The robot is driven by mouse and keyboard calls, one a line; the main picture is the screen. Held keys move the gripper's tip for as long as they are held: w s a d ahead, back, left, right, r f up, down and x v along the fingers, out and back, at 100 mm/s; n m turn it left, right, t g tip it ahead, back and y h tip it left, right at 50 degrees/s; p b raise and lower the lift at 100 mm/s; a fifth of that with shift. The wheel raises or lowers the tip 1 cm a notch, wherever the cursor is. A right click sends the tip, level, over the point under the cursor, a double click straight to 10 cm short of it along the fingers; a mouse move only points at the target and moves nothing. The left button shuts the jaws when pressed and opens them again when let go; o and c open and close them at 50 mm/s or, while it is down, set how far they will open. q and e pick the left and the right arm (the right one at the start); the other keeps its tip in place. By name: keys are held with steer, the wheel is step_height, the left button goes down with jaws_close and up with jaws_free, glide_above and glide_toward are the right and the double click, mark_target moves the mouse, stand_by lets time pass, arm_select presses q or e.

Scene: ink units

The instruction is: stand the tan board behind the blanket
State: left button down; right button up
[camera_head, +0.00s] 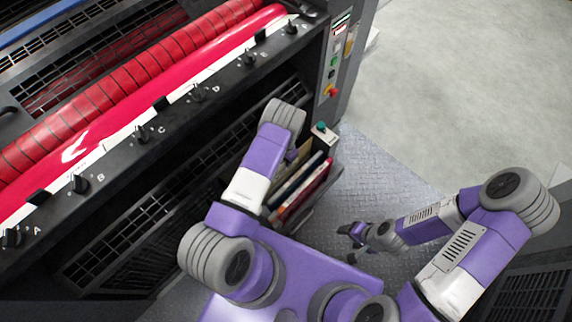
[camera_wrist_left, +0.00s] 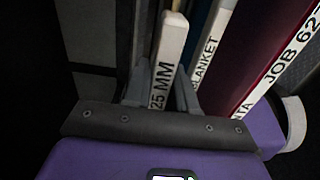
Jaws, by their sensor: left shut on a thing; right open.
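In the left wrist view, my left gripper (camera_wrist_left: 161,88) is shut on the tan board (camera_wrist_left: 170,45), a narrow pale-edged board marked "25 MM". One finger lies on each side of it. The blanket (camera_wrist_left: 212,40), with a white edge marked "BLANKET" and a blue side, stands just right of the board, leaning slightly. My right gripper (camera_head: 353,232) is open and empty above the metal floor, right of the rack.
A dark red item (camera_wrist_left: 262,50) marked "JOB 62" stands right of the blanket. The rack's slim items (camera_head: 300,190) stand close together beside the press (camera_head: 150,140).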

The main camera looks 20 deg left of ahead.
arm_select(q)
steer(key=b, duration=0.1)
glide_above(286, 171)
step_height(286, 171, down, 4)
steer(key=shift+w+a, duration=0.1)
steer(key=shift+w, duration=0.05)
steer(key=shift+r, duration=0.1)
steer(key=shift+f+b, duration=0.25)
steer(key=shift+b, duration=0.1)
steer(key=c, duration=0.9)
jaws_free()
steer(key=shift+r, duration=0.1)
